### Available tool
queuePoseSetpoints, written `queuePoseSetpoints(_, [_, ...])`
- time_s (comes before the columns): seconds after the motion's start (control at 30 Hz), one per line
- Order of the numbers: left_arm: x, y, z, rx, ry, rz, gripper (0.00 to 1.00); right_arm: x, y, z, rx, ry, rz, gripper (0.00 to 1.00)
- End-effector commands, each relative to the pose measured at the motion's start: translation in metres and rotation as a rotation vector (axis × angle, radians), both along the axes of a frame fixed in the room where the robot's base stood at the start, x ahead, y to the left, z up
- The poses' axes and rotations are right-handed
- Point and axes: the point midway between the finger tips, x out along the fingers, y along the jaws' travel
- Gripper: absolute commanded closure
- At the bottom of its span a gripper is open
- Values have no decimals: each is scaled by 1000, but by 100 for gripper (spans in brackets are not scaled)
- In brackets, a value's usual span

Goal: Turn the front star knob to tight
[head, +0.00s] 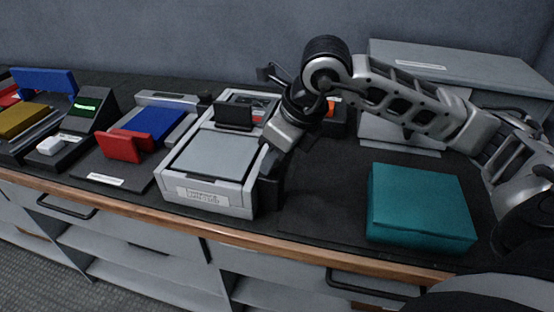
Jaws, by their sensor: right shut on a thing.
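My right gripper (270,172) points down at the right side of a grey box-shaped unit (208,200) with a flat grey top and a label on its front. Its dark fingers are close against the unit's right wall, near the front corner. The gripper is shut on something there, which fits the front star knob. The knob itself is hidden behind the fingers and wrist, so its turn position cannot be seen. My left gripper is not in view.
A teal box (420,205) stands on the bench at right. A large grey case (450,65) is behind my right arm. Left of the unit are a red block (119,147), a blue-topped device (155,120) and a green-lit display (86,107). Dark mat between unit and teal box is clear.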

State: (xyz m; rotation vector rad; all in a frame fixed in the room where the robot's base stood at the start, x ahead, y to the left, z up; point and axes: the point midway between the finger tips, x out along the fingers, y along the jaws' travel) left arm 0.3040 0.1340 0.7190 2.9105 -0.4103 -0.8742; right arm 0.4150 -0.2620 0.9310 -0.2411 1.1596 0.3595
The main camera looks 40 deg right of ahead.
Motion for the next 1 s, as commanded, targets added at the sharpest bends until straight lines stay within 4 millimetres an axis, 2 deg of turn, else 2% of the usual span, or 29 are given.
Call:
queuePoseSetpoints(0.4, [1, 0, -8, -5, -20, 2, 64, 0, 5, 0, 0, -4, -396, 88])
queuePoseSetpoints(1.0, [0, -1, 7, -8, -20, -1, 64, 1, 10, 5, -2, -1, -958, 88])
